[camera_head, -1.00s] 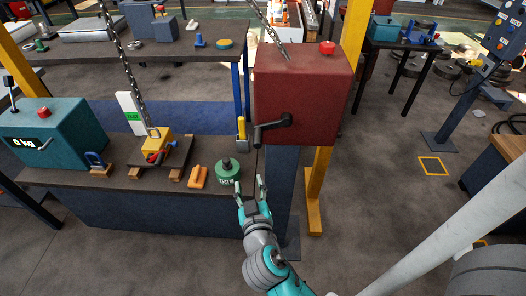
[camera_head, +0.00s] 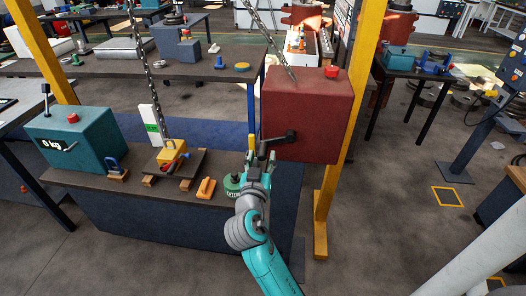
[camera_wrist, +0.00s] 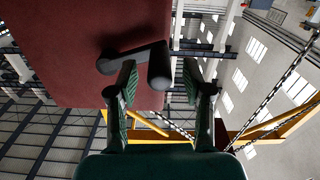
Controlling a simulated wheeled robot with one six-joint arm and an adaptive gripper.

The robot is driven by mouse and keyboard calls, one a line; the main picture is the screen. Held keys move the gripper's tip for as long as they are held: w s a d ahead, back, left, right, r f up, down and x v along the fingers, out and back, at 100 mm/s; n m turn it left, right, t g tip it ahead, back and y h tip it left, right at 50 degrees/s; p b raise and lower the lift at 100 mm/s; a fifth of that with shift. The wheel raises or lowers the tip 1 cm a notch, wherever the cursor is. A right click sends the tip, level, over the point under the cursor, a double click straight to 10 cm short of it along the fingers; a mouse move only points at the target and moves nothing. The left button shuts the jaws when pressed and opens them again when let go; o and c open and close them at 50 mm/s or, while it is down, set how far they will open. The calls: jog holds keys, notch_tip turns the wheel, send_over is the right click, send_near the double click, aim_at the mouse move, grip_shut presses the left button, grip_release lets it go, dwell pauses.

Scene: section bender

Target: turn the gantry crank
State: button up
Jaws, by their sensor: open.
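The red gantry box (camera_head: 312,112) has a dark crank (camera_head: 278,142) on its front face, its arm slanting down to the left from the hub. In the wrist view the crank arm (camera_wrist: 128,57) leads to its handle (camera_wrist: 159,68), which shows between the two fingertips. My gripper (camera_head: 260,164) is open just below the handle in the head view. In the wrist view my gripper (camera_wrist: 160,84) has a finger on each side of the handle, with gaps visible. I cannot tell how deep the handle sits between them.
A green weight (camera_head: 232,186) and an orange block (camera_head: 206,188) stand on the bench beside my arm. A chain-hung platform with a yellow block (camera_head: 172,156) is further left, then a teal box (camera_head: 82,137). A yellow post (camera_head: 345,120) stands right of the red box.

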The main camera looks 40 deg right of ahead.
aim_at(263, 151)
jog(key=shift+x, duration=1.75)
grip_shut()
